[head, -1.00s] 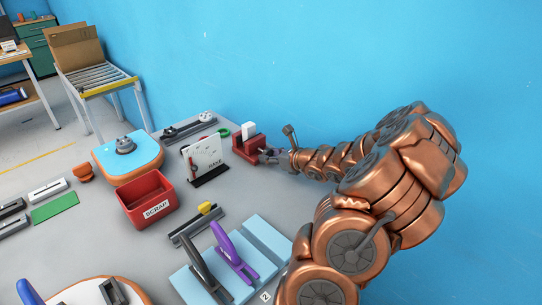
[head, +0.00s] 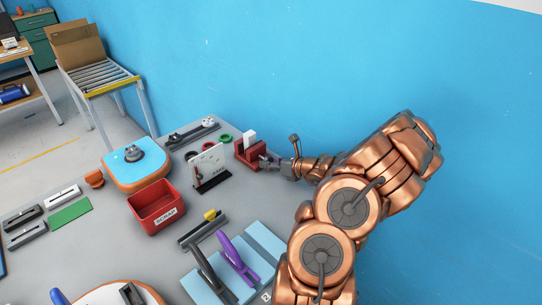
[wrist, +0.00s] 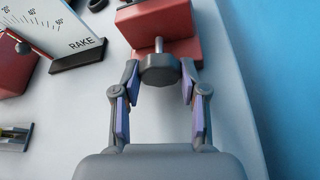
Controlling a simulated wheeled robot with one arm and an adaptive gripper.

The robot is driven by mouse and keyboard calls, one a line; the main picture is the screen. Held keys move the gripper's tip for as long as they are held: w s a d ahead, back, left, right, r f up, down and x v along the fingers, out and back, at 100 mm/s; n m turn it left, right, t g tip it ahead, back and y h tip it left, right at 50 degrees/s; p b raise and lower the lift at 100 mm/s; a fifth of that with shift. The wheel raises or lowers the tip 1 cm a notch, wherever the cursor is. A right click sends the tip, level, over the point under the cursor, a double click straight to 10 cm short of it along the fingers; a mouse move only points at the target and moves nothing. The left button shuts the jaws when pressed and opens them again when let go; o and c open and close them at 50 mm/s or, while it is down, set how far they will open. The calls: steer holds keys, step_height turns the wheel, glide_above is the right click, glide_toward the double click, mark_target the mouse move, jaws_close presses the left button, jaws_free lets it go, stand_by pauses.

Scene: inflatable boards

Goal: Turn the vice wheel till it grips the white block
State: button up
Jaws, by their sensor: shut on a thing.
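The red vice (head: 243,158) stands at the far right of the bench, by the blue wall. The white block (head: 250,138) stands upright in it; I cannot tell whether the jaws touch it. In the wrist view the vice (wrist: 162,28) is at the top, and its dark grey wheel (wrist: 160,71) sits on a short shaft facing me. My gripper (wrist: 160,78) has one finger on each side of the wheel and is shut on it. In the head view my gripper (head: 272,166) is at the vice's right side, and the wheel is hard to make out there.
A white RAKE gauge plate (head: 207,161) on a black base stands just left of the vice. A red SCRAP bin (head: 157,207) is further left. Purple-handled (head: 237,257) and grey-handled tools lie on a light blue board in front. The blue wall is close behind.

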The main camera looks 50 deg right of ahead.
steer(key=shift+d+r+p, duration=0.15)
steer(key=shift+r+p, duration=0.15)
steer(key=shift+p, duration=0.6)
steer(key=shift+m+p, duration=0.5)
steer(key=shift+p, duration=0.15)
steer(key=shift+f+y, duration=0.1)
steer(key=shift+y, duration=0.3)
steer(key=shift+f, duration=0.15)
steer(key=o, duration=1.1)
steer(key=shift+s, duration=0.1)
steer(key=shift+v, duration=5.9)
